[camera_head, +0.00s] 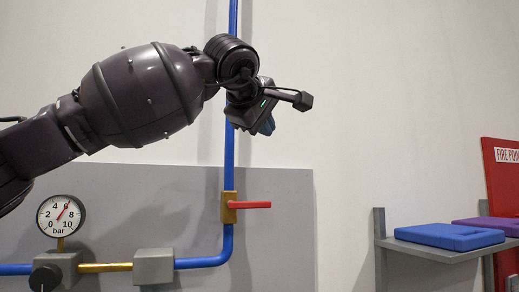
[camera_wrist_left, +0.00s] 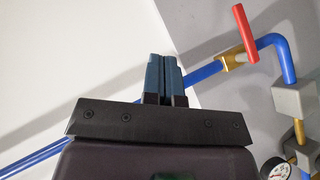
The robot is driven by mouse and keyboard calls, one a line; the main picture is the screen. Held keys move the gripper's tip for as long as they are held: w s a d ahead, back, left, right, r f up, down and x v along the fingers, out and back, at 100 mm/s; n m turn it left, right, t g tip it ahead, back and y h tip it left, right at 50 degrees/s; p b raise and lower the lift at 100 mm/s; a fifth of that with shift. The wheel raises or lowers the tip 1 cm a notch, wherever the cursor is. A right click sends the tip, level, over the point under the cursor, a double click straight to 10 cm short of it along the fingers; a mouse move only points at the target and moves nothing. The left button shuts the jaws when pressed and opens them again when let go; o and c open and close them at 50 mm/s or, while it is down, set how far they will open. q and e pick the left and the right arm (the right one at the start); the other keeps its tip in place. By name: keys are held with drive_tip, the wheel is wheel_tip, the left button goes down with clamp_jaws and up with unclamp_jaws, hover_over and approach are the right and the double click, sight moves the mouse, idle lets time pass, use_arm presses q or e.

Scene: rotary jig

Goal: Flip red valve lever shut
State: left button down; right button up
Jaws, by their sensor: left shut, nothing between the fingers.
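The red valve lever (camera_head: 249,205) sticks out horizontally to the right from a brass valve body (camera_head: 229,207) on a vertical blue pipe (camera_head: 229,150). In the left wrist view the red lever (camera_wrist_left: 244,34) stands across the blue pipe, right of the fingers. My left gripper (camera_head: 267,125) is above the lever and slightly right of the pipe, apart from both. Its blue fingers (camera_wrist_left: 163,77) are together with nothing between them. My right gripper is in neither view.
A pressure gauge (camera_head: 61,216), a black knob (camera_head: 45,278) and a grey block (camera_head: 153,266) sit along the lower pipe at left. A grey shelf (camera_head: 447,254) with a blue case (camera_head: 449,236) is at right, beside a red fire point board (camera_head: 500,170).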

use_arm(q)
drive_tip(key=shift+s+d+r, duration=0.3)
drive_tip(key=shift+s+r, duration=0.35)
drive_tip(key=shift+r, duration=0.1)
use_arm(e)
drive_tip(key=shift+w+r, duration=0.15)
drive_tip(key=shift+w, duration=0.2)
use_arm(q)
drive_tip(key=shift+f, duration=0.1)
